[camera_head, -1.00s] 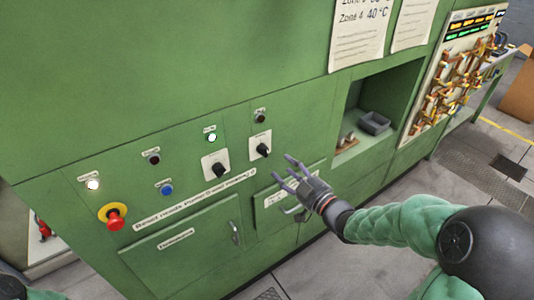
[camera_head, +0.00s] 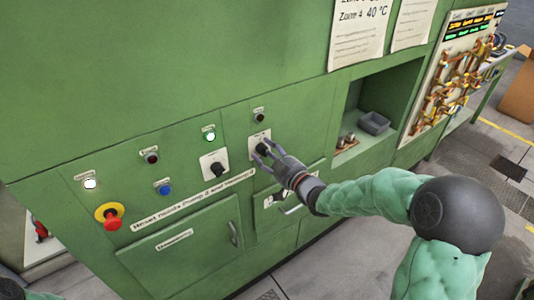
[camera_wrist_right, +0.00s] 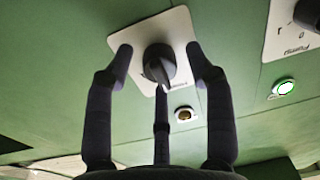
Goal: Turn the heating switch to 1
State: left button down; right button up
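The black rotary switch (camera_wrist_right: 158,62) sits on a white plate (camera_wrist_right: 172,26) in the right wrist view; its label is too blurred to read. In the head view the same plate (camera_head: 257,137) is the right-hand one of two, its knob partly hidden by my fingers. My right gripper (camera_head: 262,154) is at this knob. Its fingers are spread, with two on either side of the knob and a third below it in the wrist view. A gap shows between the side fingers and the knob.
A second black switch (camera_head: 214,164) is to the left, beside a lit green lamp (camera_head: 209,135). A red emergency button (camera_head: 112,219) and a blue button (camera_head: 164,188) are further left. A recess with a grey box (camera_head: 374,122) is to the right.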

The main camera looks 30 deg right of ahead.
grip_shut()
jog(key=shift+m, duration=0.3)
jog(key=m, duration=1.1)
jog(key=shift+d+t+p, duration=0.1)
jog(key=shift+t+p, duration=0.2)
jog(key=shift+p, duration=0.1)
jog(key=shift+m, duration=0.5)
jog(key=shift+o, duration=0.8)
grip_release()
